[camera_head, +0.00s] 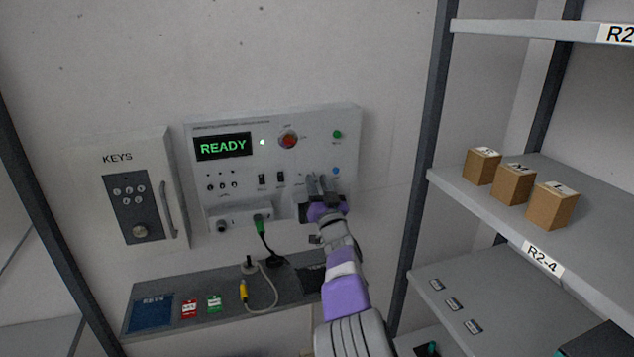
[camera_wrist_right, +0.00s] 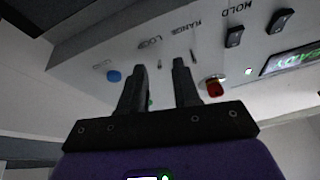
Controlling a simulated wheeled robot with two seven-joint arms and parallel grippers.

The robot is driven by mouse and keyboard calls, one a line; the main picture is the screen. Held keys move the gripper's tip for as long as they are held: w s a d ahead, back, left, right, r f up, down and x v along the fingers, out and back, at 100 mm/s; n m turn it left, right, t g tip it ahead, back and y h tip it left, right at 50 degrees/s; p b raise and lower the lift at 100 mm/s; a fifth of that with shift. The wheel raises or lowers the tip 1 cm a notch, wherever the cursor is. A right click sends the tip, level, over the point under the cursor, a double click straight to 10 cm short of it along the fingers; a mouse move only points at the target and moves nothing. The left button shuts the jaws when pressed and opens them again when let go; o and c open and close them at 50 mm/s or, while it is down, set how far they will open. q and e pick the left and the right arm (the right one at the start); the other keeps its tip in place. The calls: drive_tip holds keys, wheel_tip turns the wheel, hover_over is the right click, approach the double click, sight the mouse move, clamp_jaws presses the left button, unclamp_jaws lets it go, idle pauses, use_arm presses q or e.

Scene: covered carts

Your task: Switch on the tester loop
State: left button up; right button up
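The tester (camera_head: 312,122) is a pale grey panel on the wall in the head view, its green display (camera_head: 223,146) reading READY. My right gripper (camera_head: 318,184) is at the panel's lower right and hides part of it. In the right wrist view the gripper (camera_wrist_right: 161,66) is open, with its fingertips apart close to the panel face. A small loop toggle (camera_wrist_right: 160,65) shows between the fingertips below the LOOP label. Whether a finger touches it, I cannot tell. A range toggle (camera_wrist_right: 193,56) stands beside the fingers. My left gripper is not in view.
The panel has a red knob (camera_head: 288,140), a blue button (camera_head: 336,171) and a green plug (camera_head: 259,221) on a cable. A ledge (camera_head: 175,290) with cards and a yellow plug (camera_head: 243,290) lies below. A KEYS box (camera_head: 160,160) is left; shelves (camera_head: 480,210) with boxes stand right.

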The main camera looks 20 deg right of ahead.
drive_tip(key=shift+w+r, duration=0.1)
drive_tip(key=shift+w, duration=0.25)
clamp_jaws()
